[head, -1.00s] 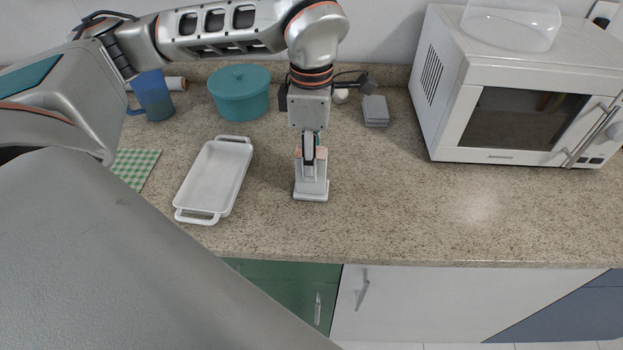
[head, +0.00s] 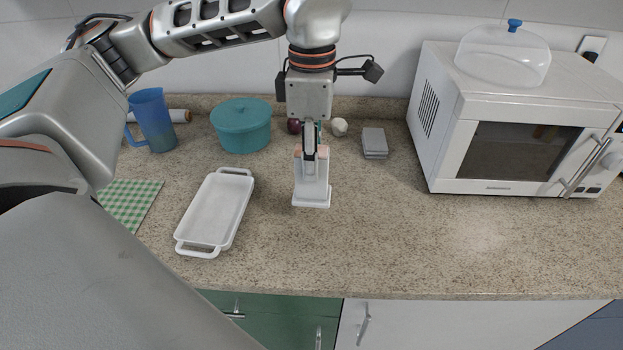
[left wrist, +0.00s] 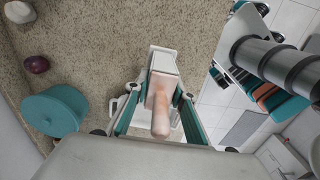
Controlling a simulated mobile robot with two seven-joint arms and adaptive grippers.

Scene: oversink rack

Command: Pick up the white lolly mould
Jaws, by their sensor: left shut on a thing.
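The white lolly mould (head: 311,193) is upright in the head view, with a flared foot and a pinkish part at its top. My left gripper (head: 311,158) comes down from above and is shut on its upper part. The mould appears to hang a little above the counter. In the left wrist view the mould (left wrist: 163,60) sits between the two teal-edged fingers, with a rounded pinkish piece pointing towards the camera. The gripper partly hides its top. My right gripper is not in view.
A white tray (head: 246,204) lies to the left of the mould on the speckled counter (head: 400,240). Behind are a teal pot (head: 241,128), a blue jug (head: 152,122), garlic (head: 340,127) and grey boxes (head: 374,142). A microwave (head: 437,150) stands right. The counter's front right is clear.

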